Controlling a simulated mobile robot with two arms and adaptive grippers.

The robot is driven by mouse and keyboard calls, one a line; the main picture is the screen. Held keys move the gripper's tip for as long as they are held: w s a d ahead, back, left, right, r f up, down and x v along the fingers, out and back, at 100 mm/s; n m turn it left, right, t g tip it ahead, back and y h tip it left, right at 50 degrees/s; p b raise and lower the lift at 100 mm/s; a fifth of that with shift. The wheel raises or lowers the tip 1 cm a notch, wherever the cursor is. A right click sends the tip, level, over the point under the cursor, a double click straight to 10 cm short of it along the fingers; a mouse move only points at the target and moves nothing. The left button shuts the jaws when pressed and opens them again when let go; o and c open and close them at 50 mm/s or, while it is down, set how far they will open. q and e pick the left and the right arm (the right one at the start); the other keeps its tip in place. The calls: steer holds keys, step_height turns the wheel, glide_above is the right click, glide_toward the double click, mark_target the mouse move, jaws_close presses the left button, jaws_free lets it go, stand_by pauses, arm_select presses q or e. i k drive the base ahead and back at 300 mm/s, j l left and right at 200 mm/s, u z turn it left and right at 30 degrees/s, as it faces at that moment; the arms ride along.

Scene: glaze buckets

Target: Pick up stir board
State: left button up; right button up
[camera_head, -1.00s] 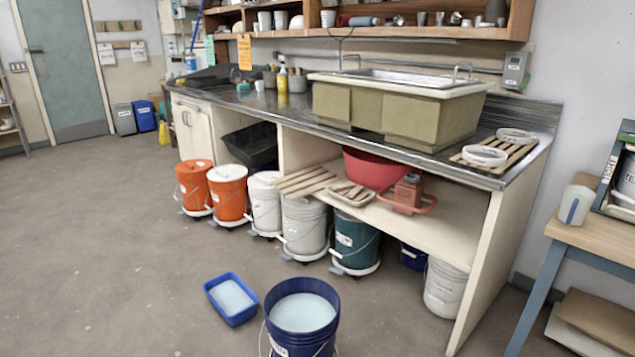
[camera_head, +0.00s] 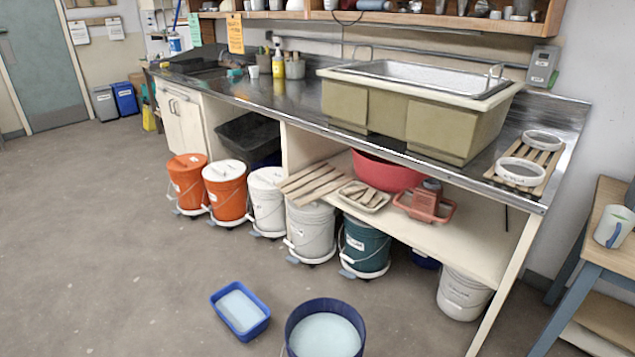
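Several flat, light wooden boards (camera_head: 312,183) lie side by side on the lower shelf under the counter, near the shelf's left end and front edge. They look like stir boards, but I cannot tell which single one the task names. A small pale tray (camera_head: 376,203) just right of them holds several thin wooden pieces (camera_head: 356,192). Neither of my grippers is in view.
A blue bucket (camera_head: 291,318) and a blue tub (camera_head: 262,325), both with pale liquid, stand on the floor in front. The floor at left is clear.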

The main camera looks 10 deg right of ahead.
mark_target(307, 200)
steer(key=i+j, duration=0.4)
steer(key=i, duration=0.25)
steer(key=i+j+z, duration=0.1)
steer(key=i+j, duration=0.3)
steer(key=i, duration=0.2)
steer(key=i+j, duration=0.45)
steer(key=i, duration=0.2)
steer(key=z, duration=0.05)
